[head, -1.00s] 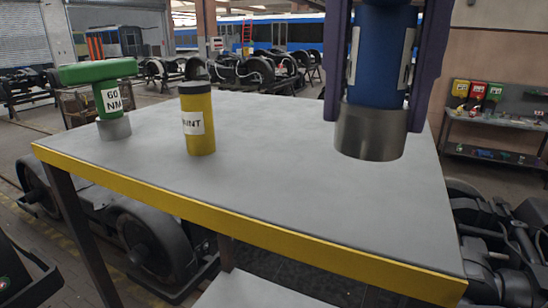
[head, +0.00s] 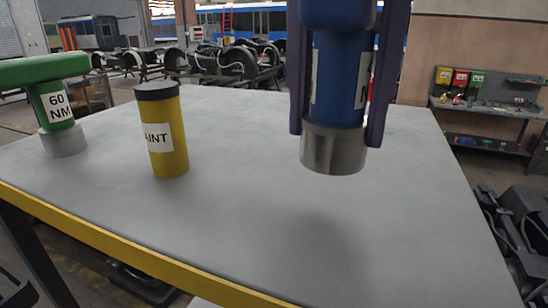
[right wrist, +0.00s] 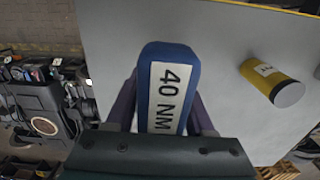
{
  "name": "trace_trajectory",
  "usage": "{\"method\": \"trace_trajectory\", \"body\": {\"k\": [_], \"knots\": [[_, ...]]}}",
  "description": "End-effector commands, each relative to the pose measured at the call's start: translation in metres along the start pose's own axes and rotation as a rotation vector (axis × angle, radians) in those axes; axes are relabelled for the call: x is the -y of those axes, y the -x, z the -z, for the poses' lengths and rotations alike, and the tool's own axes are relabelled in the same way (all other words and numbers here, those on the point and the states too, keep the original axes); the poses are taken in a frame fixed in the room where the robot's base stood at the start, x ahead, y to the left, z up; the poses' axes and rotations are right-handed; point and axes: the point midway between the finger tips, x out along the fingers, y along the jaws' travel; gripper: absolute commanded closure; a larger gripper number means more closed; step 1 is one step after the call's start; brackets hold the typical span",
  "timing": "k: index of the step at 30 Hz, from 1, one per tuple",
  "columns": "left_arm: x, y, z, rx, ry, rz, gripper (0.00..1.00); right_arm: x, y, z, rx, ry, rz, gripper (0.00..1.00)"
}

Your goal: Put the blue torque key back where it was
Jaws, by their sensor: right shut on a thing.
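The blue torque key (head: 341,75) has a metal socket end pointing down and is held upright above the table. In the right wrist view its blue top (right wrist: 170,85) carries a "40 NM" label. My right gripper (head: 338,135) is shut on it, one purple finger on each side. The socket looks clear of the grey table top (head: 235,230), with a soft shadow in front of it. A green torque key (head: 50,100) labelled "60 NM" stands upright at the left of the table. My left gripper is not in view.
A yellow can (head: 165,140) with a dark lid stands between the green key and my right gripper. It also shows in the right wrist view (right wrist: 268,78). The table has a yellow front edge (head: 120,250). A shelf with coloured bins (head: 460,80) is at the back right.

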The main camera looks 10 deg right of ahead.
Motion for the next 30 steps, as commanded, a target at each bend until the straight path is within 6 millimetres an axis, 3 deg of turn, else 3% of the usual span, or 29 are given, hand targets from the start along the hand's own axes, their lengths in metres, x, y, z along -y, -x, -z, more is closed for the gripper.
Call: {"method": "trace_trajectory", "body": {"k": [9, 17, 18, 25, 30], "knots": [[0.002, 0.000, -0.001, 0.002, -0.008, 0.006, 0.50, 0.000, -0.044, 0.000, 0.001, 0.000, -0.001, 1.00], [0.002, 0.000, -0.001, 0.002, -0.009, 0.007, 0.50, 0.000, -0.048, 0.000, 0.000, 0.000, 0.001, 1.00], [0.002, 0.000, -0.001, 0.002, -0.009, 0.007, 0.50, 0.000, -0.049, 0.000, 0.000, 0.000, -0.001, 0.42], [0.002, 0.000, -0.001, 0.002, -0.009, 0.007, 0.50, 0.000, -0.049, 0.000, 0.000, 0.000, -0.001, 0.16], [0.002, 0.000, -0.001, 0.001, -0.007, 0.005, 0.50, 0.000, -0.048, 0.000, 0.000, 0.000, 0.000, 0.16]]}}
